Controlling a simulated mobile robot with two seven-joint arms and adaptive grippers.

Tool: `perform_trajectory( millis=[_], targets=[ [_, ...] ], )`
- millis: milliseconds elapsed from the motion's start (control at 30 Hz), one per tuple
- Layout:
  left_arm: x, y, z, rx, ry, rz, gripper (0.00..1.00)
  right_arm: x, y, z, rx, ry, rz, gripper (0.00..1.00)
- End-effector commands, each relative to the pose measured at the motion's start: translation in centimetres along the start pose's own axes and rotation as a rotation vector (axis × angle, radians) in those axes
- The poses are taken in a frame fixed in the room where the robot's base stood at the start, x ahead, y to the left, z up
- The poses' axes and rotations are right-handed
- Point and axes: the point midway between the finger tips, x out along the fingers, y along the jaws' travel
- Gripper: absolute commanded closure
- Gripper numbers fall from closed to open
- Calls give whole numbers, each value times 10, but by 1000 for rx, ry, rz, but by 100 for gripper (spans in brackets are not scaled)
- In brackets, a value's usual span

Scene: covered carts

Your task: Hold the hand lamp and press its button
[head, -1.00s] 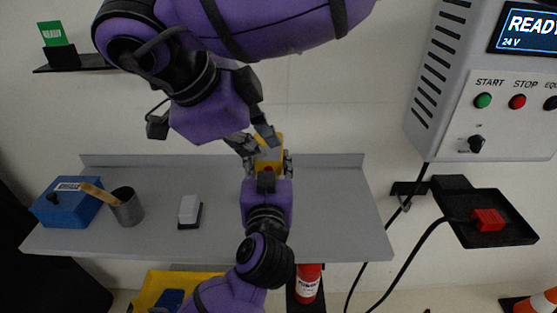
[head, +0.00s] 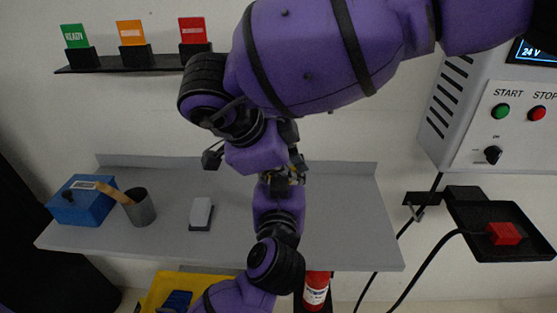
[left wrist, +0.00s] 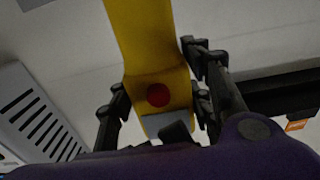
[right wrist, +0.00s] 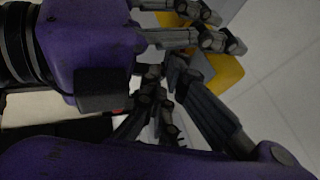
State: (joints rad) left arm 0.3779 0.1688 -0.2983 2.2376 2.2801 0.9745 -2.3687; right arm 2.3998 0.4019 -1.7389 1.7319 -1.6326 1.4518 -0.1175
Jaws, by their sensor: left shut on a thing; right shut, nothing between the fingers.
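The hand lamp is yellow with a round red button; in the left wrist view the lamp (left wrist: 150,40) stands between my left fingers with its button (left wrist: 158,95) facing the camera, uncovered. My left gripper (left wrist: 158,108) is shut on the lamp. In the head view my left gripper (head: 278,182) is above the bench, and the lamp is almost wholly hidden behind the grippers. My right gripper (head: 286,170) is shut and empty, close to the left one. In the right wrist view my right fingertips (right wrist: 168,72) are beside the left gripper and the lamp (right wrist: 222,72); contact cannot be told.
The grey bench (head: 345,225) holds a blue box (head: 82,205), a metal cup (head: 140,210) with a wooden handle, and a white-topped block (head: 201,212). A control box (head: 455,115) and black tray (head: 485,215) are at right. A card shelf (head: 130,69) is upper left.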

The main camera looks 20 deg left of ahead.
Motion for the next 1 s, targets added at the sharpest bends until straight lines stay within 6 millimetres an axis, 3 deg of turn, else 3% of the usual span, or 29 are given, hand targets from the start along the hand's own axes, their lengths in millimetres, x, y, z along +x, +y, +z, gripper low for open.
perform_trajectory(
  millis=[467,700,1000],
  targets=[
    [0,0,-1,0,1,0,96,10,0,0,1,-2,2,100],
    [0,0,-1,0,2,0,96,19,-16,1,1,-2,2,100],
    [0,0,-1,0,2,0,96,17,-16,1,1,-1,1,100]
  ],
)
